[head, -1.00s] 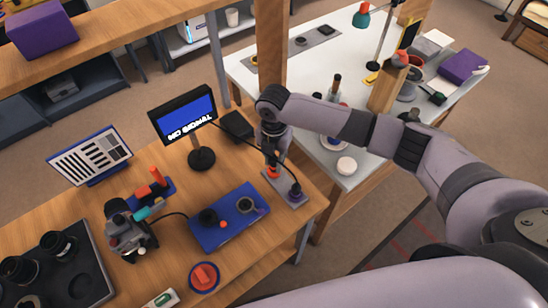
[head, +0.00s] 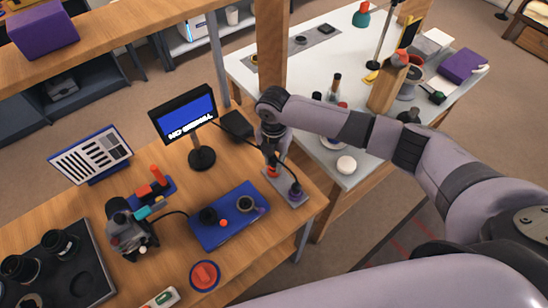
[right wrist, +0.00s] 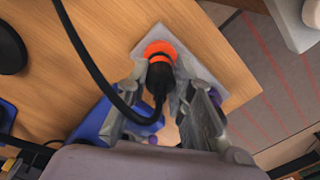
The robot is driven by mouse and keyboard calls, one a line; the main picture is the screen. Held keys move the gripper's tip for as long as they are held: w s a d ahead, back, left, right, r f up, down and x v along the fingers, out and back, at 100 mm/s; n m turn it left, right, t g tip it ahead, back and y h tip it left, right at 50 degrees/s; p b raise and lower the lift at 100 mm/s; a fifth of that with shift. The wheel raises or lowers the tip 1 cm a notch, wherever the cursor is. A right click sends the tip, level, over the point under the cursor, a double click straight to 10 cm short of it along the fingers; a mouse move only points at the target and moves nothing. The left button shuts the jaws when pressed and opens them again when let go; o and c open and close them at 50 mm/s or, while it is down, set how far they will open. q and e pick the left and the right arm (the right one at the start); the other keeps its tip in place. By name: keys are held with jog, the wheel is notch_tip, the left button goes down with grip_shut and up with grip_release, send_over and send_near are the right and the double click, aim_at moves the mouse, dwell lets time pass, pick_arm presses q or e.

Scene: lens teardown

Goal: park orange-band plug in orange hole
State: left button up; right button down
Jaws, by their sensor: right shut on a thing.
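My right gripper (head: 271,158) is over the grey plate (head: 291,200) at the right end of the wooden bench. In the right wrist view its two fingers (right wrist: 168,98) are on either side of the black plug (right wrist: 160,76), and it is shut on it. Bright orange (right wrist: 160,48) shows at the plug's far end, against the plate. Plug band and hole ring cannot be told apart there, nor how deep the plug sits. A black cable runs from the plug. A second plug with purple (head: 295,191) stands on the plate's near right. My left gripper is not in view.
A blue mat (head: 215,238) with small parts lies left of the plate. A small monitor (head: 185,113) stands behind, with a dark box (head: 236,125) beside it. The black cable (right wrist: 85,50) loops past my gripper. The bench edge is close on the right.

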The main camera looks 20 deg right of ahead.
jog(key=shift+f, duration=0.5)
dwell(1.0)
jog(key=c, duration=1.3)
grip_release()
notch_tip(320, 180, up, 12)
jog(key=shift+r, duration=0.1)
